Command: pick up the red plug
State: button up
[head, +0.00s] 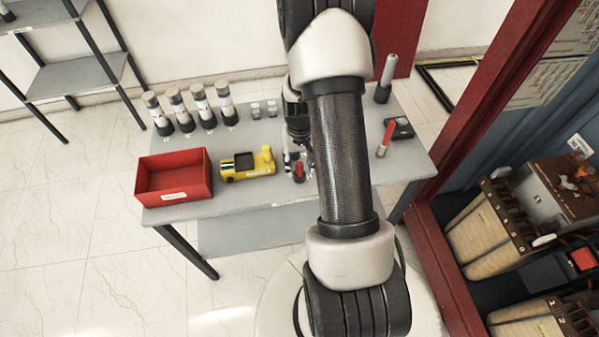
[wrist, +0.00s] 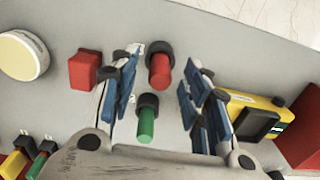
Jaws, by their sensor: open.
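The red plug (wrist: 159,72), a red cylinder with a black collar, stands on the grey table between the spread fingers of my gripper (wrist: 161,84) in the wrist view. A gap shows on both sides of it, so no finger touches it there. A green plug (wrist: 146,124) with a black collar is also between the fingers, closer to the palm. In the head view the red plug (head: 299,171) shows just left of my arm, which hides most of my gripper.
A yellow device (head: 248,164) and a red bin (head: 173,178) are left of the plug on the table (head: 240,200). A red block (wrist: 85,70) and a round cream disc (wrist: 22,55) lie left in the wrist view. Several bottles (head: 202,106) stand at the back.

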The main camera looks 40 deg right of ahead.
notch_tip(320, 180, down, 2)
jog(key=shift+f, duration=0.2)
jog(key=shift+r, duration=0.1)
jog(key=shift+c, duration=0.5)
grip_shut()
